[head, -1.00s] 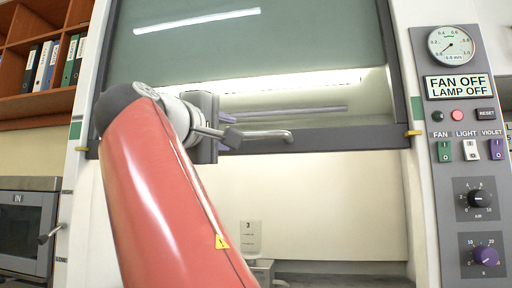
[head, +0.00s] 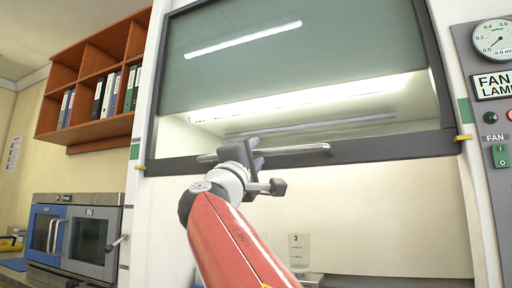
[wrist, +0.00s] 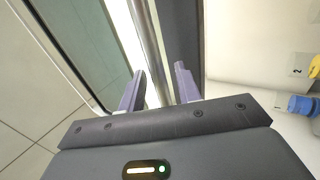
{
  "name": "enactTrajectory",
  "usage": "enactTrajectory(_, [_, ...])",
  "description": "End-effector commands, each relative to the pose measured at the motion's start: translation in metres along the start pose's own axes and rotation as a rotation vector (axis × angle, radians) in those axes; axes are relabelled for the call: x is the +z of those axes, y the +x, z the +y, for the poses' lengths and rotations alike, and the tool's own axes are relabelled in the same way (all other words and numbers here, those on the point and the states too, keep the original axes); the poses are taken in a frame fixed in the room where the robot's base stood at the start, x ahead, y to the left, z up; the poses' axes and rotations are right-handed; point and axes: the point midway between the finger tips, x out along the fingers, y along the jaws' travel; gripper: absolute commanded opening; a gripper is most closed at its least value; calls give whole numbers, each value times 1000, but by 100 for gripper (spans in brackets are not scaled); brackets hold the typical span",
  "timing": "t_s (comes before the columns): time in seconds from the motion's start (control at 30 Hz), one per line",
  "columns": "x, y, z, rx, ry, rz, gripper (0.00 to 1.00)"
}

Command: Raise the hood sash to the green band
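The hood sash (head: 290,62) is a dark green glass pane in a grey frame, partly raised, with an open gap below. A horizontal metal handle bar (head: 300,149) runs along its lower rail (head: 390,148). A green band shows on the left post (head: 134,151) and the right post (head: 466,110). The sash's yellow pointers, left (head: 140,167) and right (head: 462,138), sit below the bands. My gripper (wrist: 158,85) is at the bar; its purple fingers are apart, with the bar (wrist: 150,40) running between them. Contact with the bar is not clear.
A control panel (head: 487,130) with a gauge stands right of the hood. Wooden shelves (head: 97,80) with binders and a blue-and-grey oven-like unit (head: 75,235) are at left. In the wrist view, a blue-capped item (wrist: 303,105) lies at right.

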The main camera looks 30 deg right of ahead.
Motion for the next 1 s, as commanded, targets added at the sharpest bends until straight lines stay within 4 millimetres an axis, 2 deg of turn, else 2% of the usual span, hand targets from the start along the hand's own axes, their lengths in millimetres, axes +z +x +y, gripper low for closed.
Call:
enactTrajectory(0.1, [0,6,0,0,-1,-1,33])
enactTrajectory(0.33, [0,6,-1,0,0,-1,33])
enactTrajectory(0.6, [0,6,-1,-1,0,-1,0])
enactTrajectory(0.87, [2,5,0,-1,0,-2,0])
enactTrajectory(1.0, [17,2,15,1,4,-4,0])
